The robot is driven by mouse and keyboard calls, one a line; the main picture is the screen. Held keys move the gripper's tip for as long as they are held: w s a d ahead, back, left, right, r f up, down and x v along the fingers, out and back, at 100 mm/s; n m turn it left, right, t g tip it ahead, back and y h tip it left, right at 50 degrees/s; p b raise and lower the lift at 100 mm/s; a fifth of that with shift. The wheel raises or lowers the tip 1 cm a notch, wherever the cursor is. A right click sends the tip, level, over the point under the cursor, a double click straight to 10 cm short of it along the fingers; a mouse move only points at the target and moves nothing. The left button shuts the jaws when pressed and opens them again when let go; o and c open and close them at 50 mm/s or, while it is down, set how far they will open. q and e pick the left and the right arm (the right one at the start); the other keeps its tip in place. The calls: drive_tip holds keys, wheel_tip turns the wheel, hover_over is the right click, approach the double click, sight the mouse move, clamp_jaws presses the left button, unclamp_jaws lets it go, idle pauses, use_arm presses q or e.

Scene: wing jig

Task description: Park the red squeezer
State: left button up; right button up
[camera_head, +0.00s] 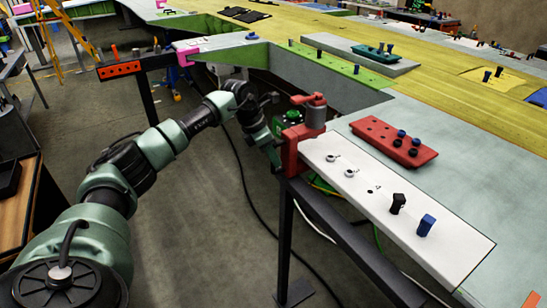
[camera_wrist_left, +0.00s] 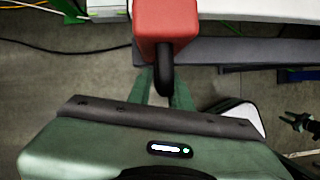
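The red squeezer (camera_head: 291,151) is a blocky red tool with a red top handle, at the near left end of the white strip (camera_head: 365,195). It looks upright and spans the strip's edge. My left gripper (camera_head: 276,150) is at its left side, touching it as far as I can see. In the left wrist view the squeezer's red body (camera_wrist_left: 166,22) is at the top, with a black rounded part (camera_wrist_left: 165,75) below. My left gripper's green fingers (camera_wrist_left: 164,92) flank that black part closely and look shut on it. My right gripper cannot be made out with certainty.
A red tray (camera_head: 393,142) with dark round pieces lies beyond the strip. Black (camera_head: 398,203) and blue (camera_head: 426,225) pegs stand on the strip. A dark post (camera_head: 284,240) and beam (camera_head: 345,240) are below. An orange holed bar (camera_head: 120,69) is at upper left. Cables cross the floor.

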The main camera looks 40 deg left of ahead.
use_arm(q)
drive_tip(key=shift+o, duration=1.1)
drive_tip(key=shift+a+r, duration=0.1)
drive_tip(key=shift+a, duration=0.2)
use_arm(e)
drive_tip(key=shift+a, duration=0.25)
